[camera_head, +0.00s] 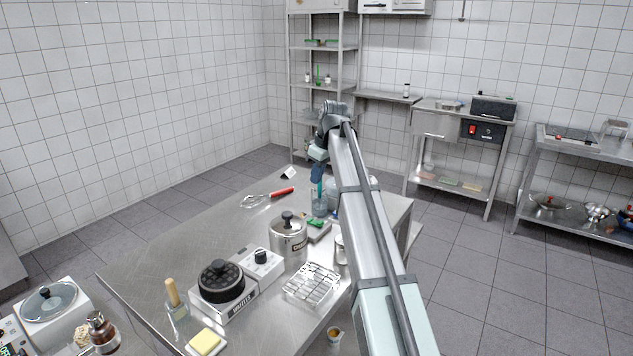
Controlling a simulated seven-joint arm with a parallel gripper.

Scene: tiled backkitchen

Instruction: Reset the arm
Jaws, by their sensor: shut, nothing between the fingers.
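My arm (365,220) reaches from the lower right up over the steel table and bends down at its far end. My gripper (318,180) hangs pointing down, small in the view, shut and empty. My arm hides part of the table's right side.
The table's left part is clear. Shelving (291,80) stands behind.

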